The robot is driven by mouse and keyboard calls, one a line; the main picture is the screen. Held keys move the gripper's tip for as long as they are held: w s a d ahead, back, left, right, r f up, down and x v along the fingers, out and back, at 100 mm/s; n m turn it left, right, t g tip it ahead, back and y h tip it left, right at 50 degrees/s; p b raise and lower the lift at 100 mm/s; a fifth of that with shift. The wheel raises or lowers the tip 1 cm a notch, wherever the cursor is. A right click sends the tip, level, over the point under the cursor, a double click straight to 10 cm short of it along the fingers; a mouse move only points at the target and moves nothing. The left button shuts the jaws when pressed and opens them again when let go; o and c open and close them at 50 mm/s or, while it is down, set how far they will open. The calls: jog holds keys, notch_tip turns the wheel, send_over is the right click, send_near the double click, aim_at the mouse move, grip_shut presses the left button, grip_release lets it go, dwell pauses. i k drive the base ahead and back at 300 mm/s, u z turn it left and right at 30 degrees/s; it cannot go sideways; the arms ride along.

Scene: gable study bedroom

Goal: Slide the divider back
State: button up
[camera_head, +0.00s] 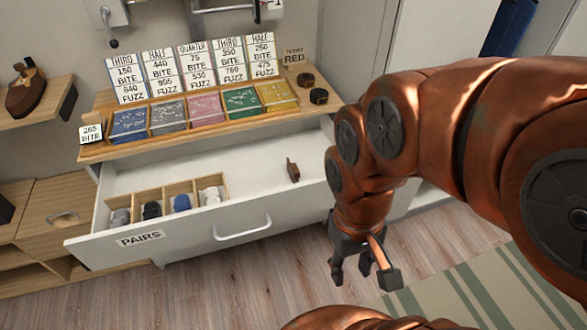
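An open white drawer (110,255) labelled PAIRS sticks out below the counter. A light wooden divider (163,188) stands in its left part and forms a row of compartments. Rolled socks lie in them: grey (120,217), black (151,209), blue (181,203) and pale grey (211,196). A small dark brown wooden object (293,170) lies in the drawer's right part, apart from the divider; I cannot tell what it is. My gripper (365,279) is open and empty, right of the drawer's handle and in front of the drawer. My arm hides the drawer's right end.
A wooden counter (210,130) overhangs the drawer's back, with coloured trays and price cards on it. The drawer handle (242,230) juts forward. Shelves stand at left. The drawer floor (255,185) is clear between the divider and the brown object. A striped rug (480,295) lies at lower right.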

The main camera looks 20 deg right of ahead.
aim_at(292, 168)
jog(key=k, duration=0.5)
jog(key=u, duration=1.1)
jog(key=i, duration=0.8)
jog(key=z, duration=0.95)
